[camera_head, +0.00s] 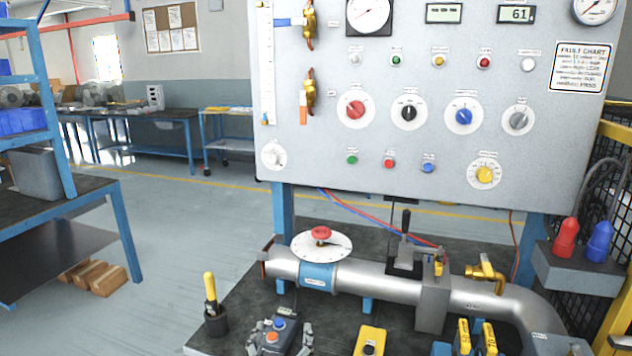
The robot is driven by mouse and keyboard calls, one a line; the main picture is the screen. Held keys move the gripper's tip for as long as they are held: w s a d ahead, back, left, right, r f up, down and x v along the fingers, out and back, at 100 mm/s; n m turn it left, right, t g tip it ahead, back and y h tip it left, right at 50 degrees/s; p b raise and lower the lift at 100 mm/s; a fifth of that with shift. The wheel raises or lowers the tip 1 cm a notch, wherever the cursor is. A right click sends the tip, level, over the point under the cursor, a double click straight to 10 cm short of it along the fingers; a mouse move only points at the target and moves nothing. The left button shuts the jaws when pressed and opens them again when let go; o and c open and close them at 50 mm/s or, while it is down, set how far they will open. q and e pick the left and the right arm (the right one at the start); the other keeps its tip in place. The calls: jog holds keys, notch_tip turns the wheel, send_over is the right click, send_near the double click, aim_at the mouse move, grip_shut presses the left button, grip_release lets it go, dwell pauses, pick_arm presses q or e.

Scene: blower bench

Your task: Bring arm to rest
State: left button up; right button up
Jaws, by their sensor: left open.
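My left gripper (281,337) shows at the bottom edge of the head view, left of the middle. Its two grey fingers are spread apart and nothing is seen held between them. They appear on either side of a dark control box (274,325) with a blue and an orange button, low over the front of the black bench top (235,318). I cannot tell whether the fingers touch the box. The rest of the left arm is below the frame. My right gripper is not in view.
A black cup with a yellow-handled tool (211,300) stands left of the gripper. A grey pipe (375,283) with a red-knobbed dial (320,238) lies behind it. A yellow button box (370,341) is to the right. The control panel (420,125) rises behind. Open floor (190,240) lies left.

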pick_arm(q)
jog(key=s+a+f+g+y, duration=0.1)
jog(key=s+a+f+g, duration=0.65)
jog(key=s+f, duration=0.6)
jog(key=s+a+f+m+g, duration=0.1)
jog(key=s+a+f+g, duration=0.15)
jog(key=s, duration=0.65)
jog(key=s+a+f+m+g, duration=0.15)
jog(key=s+a+f, duration=0.25)
jog(key=s, duration=0.4)
notch_tip(320, 180, down, 22)
jog(key=f+g+p, duration=0.1)
jog(key=g+p, duration=0.1)
jog(key=s+a+f+p, duration=0.1)
jog(key=s+a+f, duration=0.2)
jog(key=s+f, duration=1.3)
jog(key=shift+s+g, duration=0.45)
jog(key=shift+s, duration=0.75)
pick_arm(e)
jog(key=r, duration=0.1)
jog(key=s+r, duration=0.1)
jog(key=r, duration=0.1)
pick_arm(q)
jog(key=shift+a+n, duration=0.1)
jog(key=shift+n, duration=0.15)
